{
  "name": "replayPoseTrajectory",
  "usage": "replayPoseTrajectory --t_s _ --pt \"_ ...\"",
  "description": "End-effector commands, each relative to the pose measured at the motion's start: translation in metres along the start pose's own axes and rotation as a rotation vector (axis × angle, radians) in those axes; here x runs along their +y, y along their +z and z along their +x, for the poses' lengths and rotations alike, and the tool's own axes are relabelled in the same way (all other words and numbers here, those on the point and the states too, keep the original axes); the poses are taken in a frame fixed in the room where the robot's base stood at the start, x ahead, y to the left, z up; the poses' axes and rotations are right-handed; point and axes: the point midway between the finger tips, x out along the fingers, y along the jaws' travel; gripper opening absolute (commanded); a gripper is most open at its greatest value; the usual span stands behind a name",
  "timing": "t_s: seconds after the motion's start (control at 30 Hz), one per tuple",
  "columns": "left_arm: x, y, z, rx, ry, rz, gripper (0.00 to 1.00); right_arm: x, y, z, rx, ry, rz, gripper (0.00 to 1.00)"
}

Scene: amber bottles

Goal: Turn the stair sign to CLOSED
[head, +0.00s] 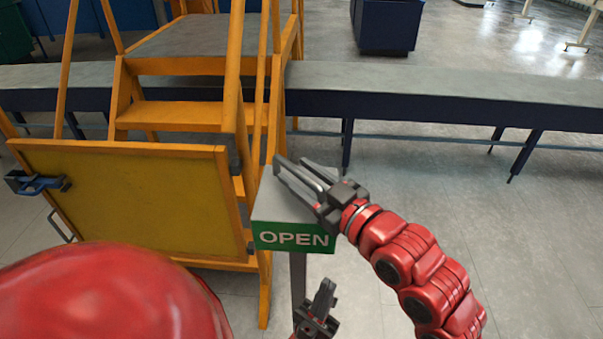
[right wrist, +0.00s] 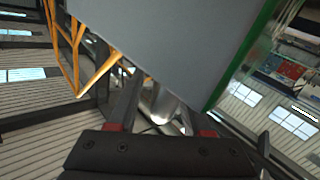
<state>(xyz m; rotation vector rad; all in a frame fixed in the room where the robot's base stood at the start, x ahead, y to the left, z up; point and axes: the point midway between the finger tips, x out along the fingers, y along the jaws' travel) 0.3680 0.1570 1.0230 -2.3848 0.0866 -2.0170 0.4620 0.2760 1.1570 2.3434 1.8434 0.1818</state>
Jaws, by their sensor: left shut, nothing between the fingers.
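The stair sign (head: 293,237) has a green front reading OPEN and a grey top, and stands on a dark post (head: 297,275) beside the yellow stair. My right gripper (head: 292,166) is at the right part of the sign and overlaps its grey top in the head view. Its fingers are apart. In the right wrist view a grey panel of the sign (right wrist: 175,45) with a green edge fills the upper middle, close beyond the fingers (right wrist: 155,108). Contact cannot be told. My left gripper (head: 326,288) is shut and empty below the sign's right end, in front of the post.
The yellow stair (head: 180,108) with its yellow panel (head: 125,195) stands just left of the sign. A blue clamp (head: 37,184) is on the panel's left edge. A long grey-topped bench (head: 440,95) runs behind. The floor (head: 540,230) at right is clear.

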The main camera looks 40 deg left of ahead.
Motion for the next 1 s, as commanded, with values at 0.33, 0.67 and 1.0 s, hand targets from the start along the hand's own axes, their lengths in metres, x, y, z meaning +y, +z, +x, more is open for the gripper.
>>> replayPoseTrajectory --t_s 0.33,0.67,1.0 --pt "0.0000 0.0000 0.0000 0.000 0.000 0.000 0.00 0.0001 -0.0001 -0.0002 0.000 0.000 0.000 0.00" --pt "0.0000 0.0000 0.0000 0.000 0.000 0.000 0.00 0.0001 -0.0001 -0.0002 0.000 0.000 0.000 0.00" --pt "0.0000 0.0000 0.0000 0.000 0.000 0.000 0.00 0.0001 -0.0001 -0.0002 0.000 0.000 0.000 0.00"
